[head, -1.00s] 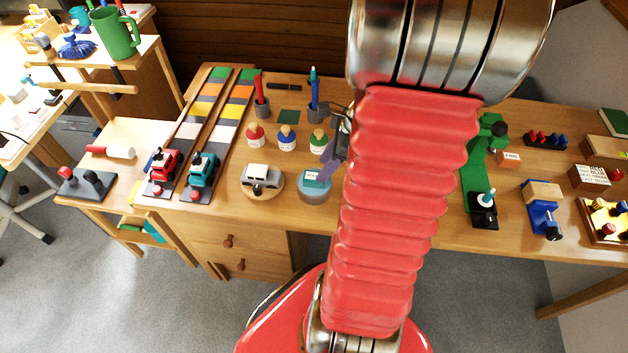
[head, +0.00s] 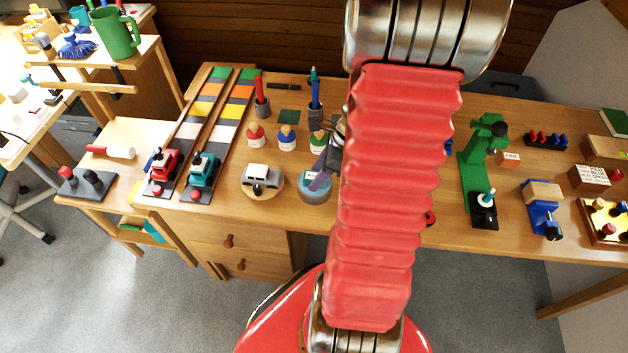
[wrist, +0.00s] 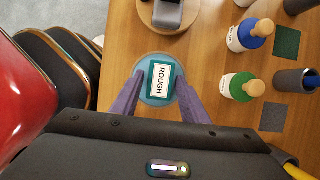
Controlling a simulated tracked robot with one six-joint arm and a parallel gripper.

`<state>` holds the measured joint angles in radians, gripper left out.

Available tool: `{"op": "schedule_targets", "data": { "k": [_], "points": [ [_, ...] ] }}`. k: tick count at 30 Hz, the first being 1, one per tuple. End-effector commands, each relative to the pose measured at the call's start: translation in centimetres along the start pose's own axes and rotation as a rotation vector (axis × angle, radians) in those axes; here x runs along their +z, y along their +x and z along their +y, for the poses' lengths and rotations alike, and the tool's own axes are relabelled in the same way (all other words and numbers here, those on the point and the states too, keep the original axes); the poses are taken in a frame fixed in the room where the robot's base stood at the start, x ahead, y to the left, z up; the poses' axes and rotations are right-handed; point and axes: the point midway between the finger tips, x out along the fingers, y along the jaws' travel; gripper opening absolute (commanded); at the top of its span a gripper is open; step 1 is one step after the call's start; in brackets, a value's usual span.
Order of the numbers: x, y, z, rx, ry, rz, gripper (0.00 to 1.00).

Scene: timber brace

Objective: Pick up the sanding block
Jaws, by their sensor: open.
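The sanding block is a small teal block with a white label reading "ROUGH" (wrist: 161,79), lying on a round grey-blue disc (wrist: 146,98) in the wrist view. In the head view the round disc (head: 314,197) stands near the front edge of the bench, and the block on it is partly hidden by my gripper (head: 320,178). In the wrist view my gripper (wrist: 160,79) is open, its two purple fingers on either side of the block with gaps showing. Nothing is held. I cannot tell the exact height of the fingertips over the disc.
Bottles with blue (wrist: 249,35) and green (wrist: 241,87) bodies stand close by on the bench. A green clamp-like stand (head: 476,165) is further right. My red arm hides the bench middle.

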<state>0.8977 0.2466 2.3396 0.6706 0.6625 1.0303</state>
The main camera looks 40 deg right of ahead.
Motion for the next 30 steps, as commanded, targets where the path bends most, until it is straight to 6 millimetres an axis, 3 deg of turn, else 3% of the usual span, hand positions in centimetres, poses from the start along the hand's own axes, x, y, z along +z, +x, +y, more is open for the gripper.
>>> {"op": "schedule_targets", "data": {
  "k": [15,23,30],
  "points": [
    [0.0,0.0,0.0,0.000,0.000,0.000,0.05],
    [0.1,-0.2,0.0,-0.001,0.000,0.000,0.05],
    [0.8,-1.9,-0.1,-0.004,-0.002,-0.001,0.05]
  ]
}}
